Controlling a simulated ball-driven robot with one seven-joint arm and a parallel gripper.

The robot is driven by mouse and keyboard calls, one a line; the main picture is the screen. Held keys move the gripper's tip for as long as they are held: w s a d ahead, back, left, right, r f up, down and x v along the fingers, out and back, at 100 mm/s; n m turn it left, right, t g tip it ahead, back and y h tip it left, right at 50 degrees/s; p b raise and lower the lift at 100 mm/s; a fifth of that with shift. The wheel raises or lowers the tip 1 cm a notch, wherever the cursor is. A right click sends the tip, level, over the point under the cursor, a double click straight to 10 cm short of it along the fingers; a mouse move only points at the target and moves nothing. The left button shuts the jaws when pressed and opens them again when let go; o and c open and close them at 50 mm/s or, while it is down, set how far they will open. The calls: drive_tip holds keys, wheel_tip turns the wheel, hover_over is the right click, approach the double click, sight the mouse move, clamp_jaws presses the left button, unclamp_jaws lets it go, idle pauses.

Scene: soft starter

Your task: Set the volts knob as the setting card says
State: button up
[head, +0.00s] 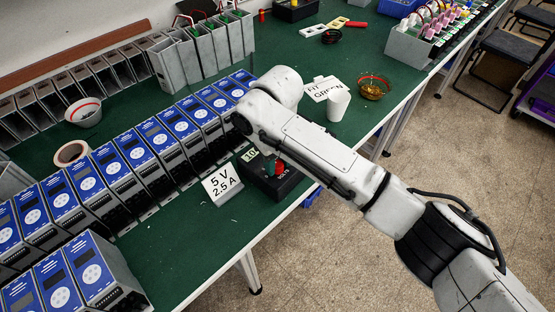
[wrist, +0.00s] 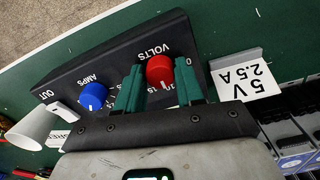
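The setting card (head: 222,185) reads "5V 2.5A"; it stands on the green table beside the black supply box (head: 290,184), and shows upside down in the wrist view (wrist: 246,74). The red volts knob (wrist: 160,71) is on the box's face, its white mark toward the bottom of the picture near a printed 15. The blue amps knob (wrist: 93,95) is to its left. My gripper (wrist: 159,72) has its green fingers apart, one on either side of the red knob; I cannot tell whether they touch it. In the head view my arm partly covers the box.
A row of blue-faced units (head: 133,148) stands along the table left of the box. A white cup (head: 338,104), a printed sign (head: 320,88) and a bowl (head: 373,88) are beyond my arm. The table's front edge runs close by the box.

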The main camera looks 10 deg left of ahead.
drive_tip(key=c, duration=0.6)
drive_tip(key=shift+n, duration=0.3)
drive_tip(key=n+p, duration=0.1)
drive_tip(key=n, duration=0.2)
drive_tip(key=shift+r, duration=0.1)
drive_tip(key=shift+n+p, duration=0.45)
drive_tip(key=shift+n, duration=1.55)
drive_tip(key=o, duration=1)
drive_tip(key=shift+o, duration=0.2)
